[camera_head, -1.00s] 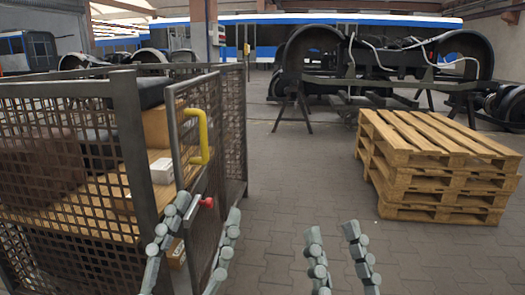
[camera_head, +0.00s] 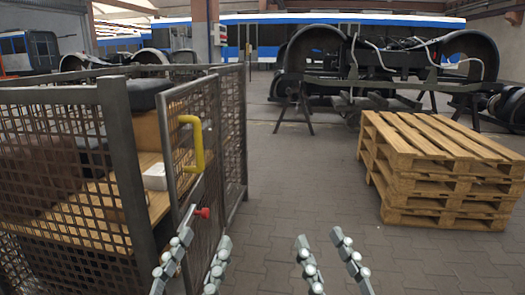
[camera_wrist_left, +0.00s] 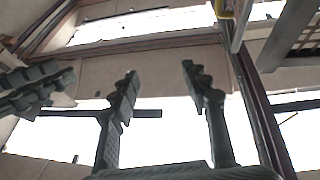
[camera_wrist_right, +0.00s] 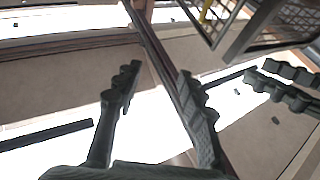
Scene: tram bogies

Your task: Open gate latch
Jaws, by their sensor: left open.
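The mesh gate (camera_head: 208,190) of a dark metal cage stands left of centre in the head view. It carries a yellow handle (camera_head: 198,146) and, lower down, a red latch knob (camera_head: 202,213). The handle also shows at the top of the left wrist view (camera_wrist_left: 223,9) and the right wrist view (camera_wrist_right: 205,10). My left gripper (camera_head: 205,240) is open and empty, its fingertips just below the red knob in the picture. Whether it touches the knob I cannot tell. My right gripper (camera_head: 320,238) is open and empty, over the floor to the right.
A corner post (camera_head: 128,165) stands left of the gate, with a gap between them. Boxes lie inside the cage, one white (camera_head: 155,177). Stacked pallets (camera_head: 440,165) stand at right, and a bogie (camera_head: 375,65) behind. The paved floor (camera_head: 290,175) between cage and pallets is clear.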

